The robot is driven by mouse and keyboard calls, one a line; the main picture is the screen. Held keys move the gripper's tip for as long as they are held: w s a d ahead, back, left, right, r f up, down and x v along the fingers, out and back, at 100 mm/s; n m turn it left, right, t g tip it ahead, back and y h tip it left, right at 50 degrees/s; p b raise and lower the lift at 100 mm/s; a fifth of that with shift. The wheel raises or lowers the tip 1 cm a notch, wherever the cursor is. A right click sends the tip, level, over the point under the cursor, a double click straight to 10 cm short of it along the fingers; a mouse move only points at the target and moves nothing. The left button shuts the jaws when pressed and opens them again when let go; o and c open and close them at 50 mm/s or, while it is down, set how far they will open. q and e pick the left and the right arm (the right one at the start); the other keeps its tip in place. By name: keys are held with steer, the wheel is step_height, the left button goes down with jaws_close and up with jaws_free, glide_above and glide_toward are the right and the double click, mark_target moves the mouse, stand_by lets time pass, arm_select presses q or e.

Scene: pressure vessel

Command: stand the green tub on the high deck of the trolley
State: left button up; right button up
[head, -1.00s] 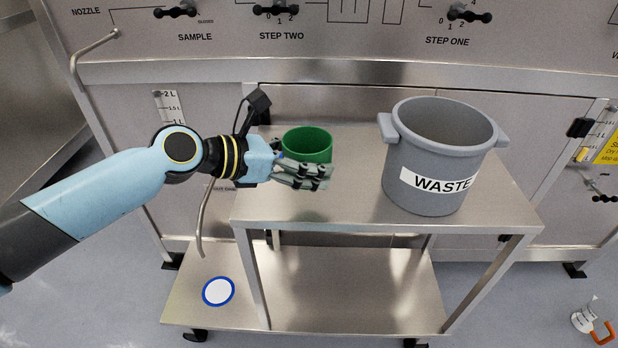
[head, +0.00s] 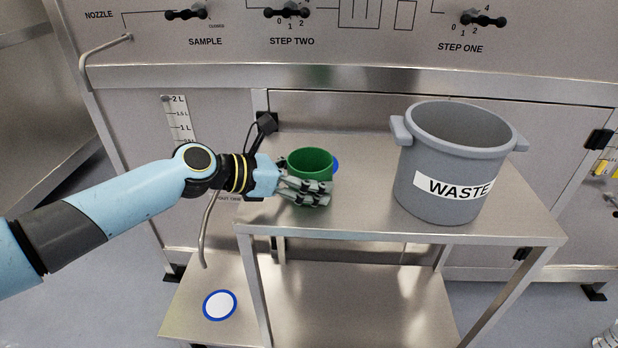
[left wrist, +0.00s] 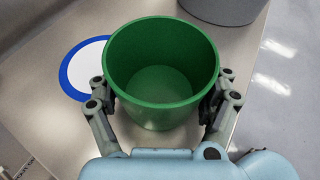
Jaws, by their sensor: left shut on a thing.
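The green tub (head: 311,163) is upright over the left part of the trolley's high deck (head: 372,190). My left gripper (head: 305,192) is shut on the tub, with its fingers on opposite sides of the wall. In the left wrist view the tub (left wrist: 160,75) is empty, between the fingers (left wrist: 165,100). I cannot tell whether its base touches the deck. A blue-rimmed white disc mark on the high deck (left wrist: 72,72) shows beside the tub and is partly hidden by it. My right gripper is out of view.
A grey WASTE bin (head: 452,150) stands on the right part of the high deck. The low deck (head: 190,305) has another blue-rimmed white disc (head: 220,305) and a bent pipe (head: 208,230) above it. The steel cabinet (head: 340,105) stands behind the trolley.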

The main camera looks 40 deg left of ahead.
arm_select(q)
steer(key=shift+f, duration=0.1)
steer(key=o, duration=1.6)
steer(key=shift+o, duration=0.2)
steer(key=shift+r, duration=0.25)
steer(key=v, duration=1.2)
steer(key=shift+f, duration=0.1)
